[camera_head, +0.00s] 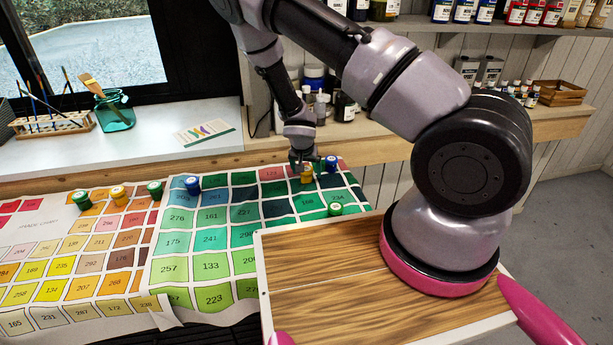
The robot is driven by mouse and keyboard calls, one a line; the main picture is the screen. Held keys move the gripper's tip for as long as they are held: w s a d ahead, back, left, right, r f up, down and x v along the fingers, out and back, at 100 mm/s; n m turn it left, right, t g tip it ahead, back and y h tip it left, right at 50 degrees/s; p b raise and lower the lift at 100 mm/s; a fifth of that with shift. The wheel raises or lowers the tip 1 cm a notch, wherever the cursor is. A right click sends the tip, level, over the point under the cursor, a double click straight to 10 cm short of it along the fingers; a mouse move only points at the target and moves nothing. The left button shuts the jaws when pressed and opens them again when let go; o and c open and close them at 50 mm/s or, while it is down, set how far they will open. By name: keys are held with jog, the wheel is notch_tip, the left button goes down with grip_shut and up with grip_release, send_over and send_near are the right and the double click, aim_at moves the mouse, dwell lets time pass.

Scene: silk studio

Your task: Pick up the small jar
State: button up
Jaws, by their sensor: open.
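Several small jars stand on a printed color-chart cloth (192,268). A small yellow jar (306,175) is right at my gripper (302,168), at the far right part of the cloth. My gripper points down and is open. It partly covers this jar, and I cannot tell whether the fingers touch it. A blue-lidded jar (331,164) stands just right of my gripper. A green-lidded jar (335,209) stands nearer, by the wooden board. Farther left stand a blue jar (193,185), a green jar (155,190), an orange-yellow jar (119,195) and another green jar (82,200).
A wooden board (330,290) with a pale rim lies in front of the cloth. Behind is a white sill with a teal glass jar of brushes (115,112), a brush rack (52,124) and a card (205,132). Paint bottles (345,106) crowd the shelf behind my arm.

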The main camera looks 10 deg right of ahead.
grip_shut()
jog(key=shift+r, duration=0.1)
